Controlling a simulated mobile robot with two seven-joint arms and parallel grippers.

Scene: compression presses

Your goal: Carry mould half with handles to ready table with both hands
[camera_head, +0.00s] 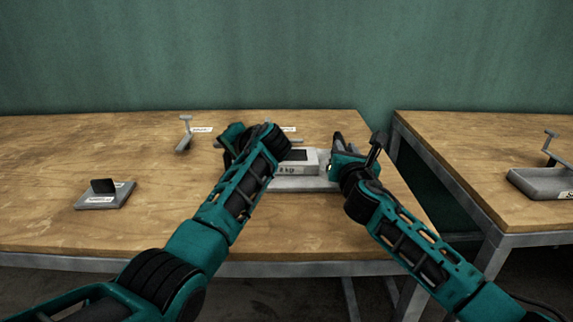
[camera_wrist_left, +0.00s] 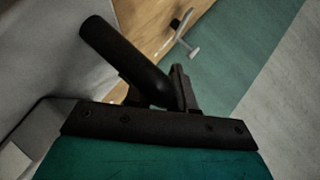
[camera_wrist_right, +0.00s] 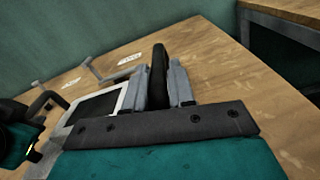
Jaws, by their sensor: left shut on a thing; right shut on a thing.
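The mould half (camera_head: 300,169), a grey block with a dark recess on top and a weight label on its front, is at the right part of the left table, between my two grippers. It also shows in the right wrist view (camera_wrist_right: 118,98). My left gripper (camera_head: 237,143) is shut on a black bar handle (camera_wrist_left: 125,60) at its left side. My right gripper (camera_head: 345,163) is shut on the black handle (camera_wrist_right: 158,75) at its right side. A grey plate shows below the block; I cannot tell whether they touch. I cannot read which table is the ready table.
The left wooden table (camera_head: 50,220) holds a grey plate with an upright black piece (camera_head: 104,195) and a small grey lever (camera_head: 185,135). A gap separates it from the right table (camera_head: 470,150), which carries a grey press-like fixture (camera_head: 540,182) and has clear room at its left.

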